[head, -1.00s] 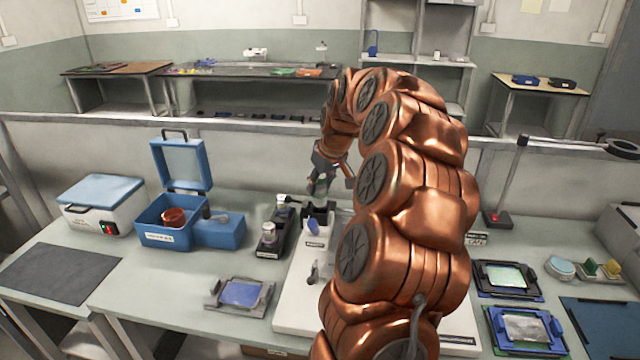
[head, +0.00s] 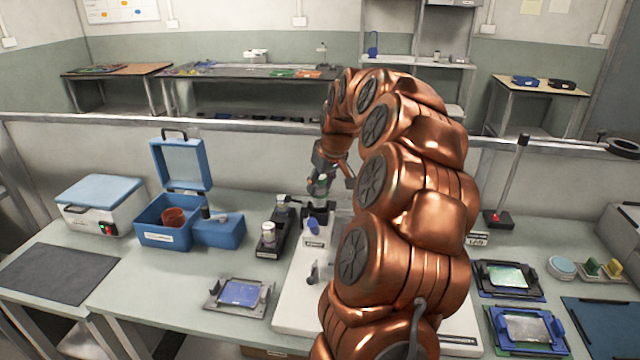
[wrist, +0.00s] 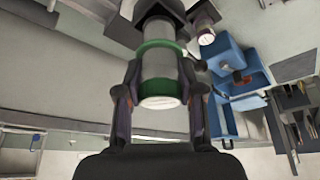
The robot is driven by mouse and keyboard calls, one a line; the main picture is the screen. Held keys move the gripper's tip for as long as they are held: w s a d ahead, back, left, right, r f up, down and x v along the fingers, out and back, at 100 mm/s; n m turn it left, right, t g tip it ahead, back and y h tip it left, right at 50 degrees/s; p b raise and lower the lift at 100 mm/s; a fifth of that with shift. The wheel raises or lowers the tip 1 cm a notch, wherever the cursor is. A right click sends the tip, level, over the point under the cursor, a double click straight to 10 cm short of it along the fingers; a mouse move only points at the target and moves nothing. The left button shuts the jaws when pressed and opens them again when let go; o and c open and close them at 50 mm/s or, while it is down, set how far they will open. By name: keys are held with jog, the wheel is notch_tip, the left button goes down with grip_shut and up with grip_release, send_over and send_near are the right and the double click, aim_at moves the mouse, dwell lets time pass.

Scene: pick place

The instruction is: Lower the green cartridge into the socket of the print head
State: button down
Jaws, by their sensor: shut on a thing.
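The green cartridge (wrist: 160,65), a pale cylinder with green bands, is upright between the two fingers of my gripper (wrist: 160,83) in the wrist view. The fingers are shut on its sides. In the head view my gripper (head: 322,168) holds the cartridge (head: 320,184) over the black print head (head: 319,211). In the wrist view the cartridge's far end meets a dark block (wrist: 143,10), likely the print head. The socket opening is hidden, and I cannot tell whether the end is inside it.
A black rack (head: 265,245) with small cylinders stands left of the print head. An open blue box (head: 165,236) is farther left. A blue-screened device in a grey frame (head: 240,292) lies in front. Framed panels (head: 524,329) lie at right.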

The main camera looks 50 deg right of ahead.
aim_at(320, 193)
jog(key=shift+f+b, duration=1.3)
jog(key=shift+f, duration=0.4)
dwell(0.5)
dwell(0.4)
jog(key=c, duration=0.6)
grip_release()
jog(key=shift+c, duration=0.2)
jog(key=c, duration=0.4)
jog(key=shift+o, duration=0.2)
jog(key=shift+r, duration=0.15)
jog(key=shift+r+p, duration=0.6)
jog(key=shift+r, duration=2.75)
